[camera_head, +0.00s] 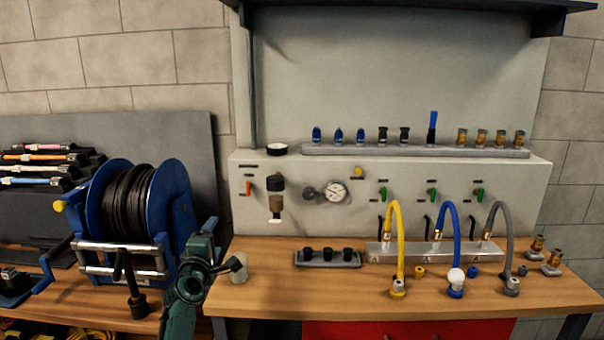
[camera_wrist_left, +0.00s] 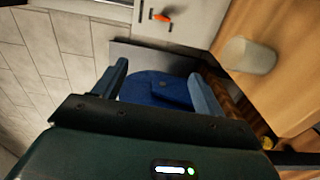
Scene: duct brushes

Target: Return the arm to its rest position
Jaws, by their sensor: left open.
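My left arm (camera_head: 187,300) is dark green and comes up from the lower edge of the head view, in front of the workbench and right of the hose reel. Its gripper (camera_head: 226,266) appears beside a grey cup (camera_head: 238,268) in that view. In the left wrist view the gripper (camera_wrist_left: 162,82) has its two fingers wide apart with nothing held between them. A blue surface shows beyond the fingers. The grey cup (camera_wrist_left: 250,57) stands to their right there, apart from them. My right gripper is in neither view.
A blue hose reel (camera_head: 175,205) with black hose stands left of my arm. Yellow (camera_head: 399,240), blue (camera_head: 454,235) and grey (camera_head: 498,222) hoses arch from the panel to the bench. A dark tray (camera_head: 328,264) holds black fittings. The bench front (camera_head: 300,292) is clear.

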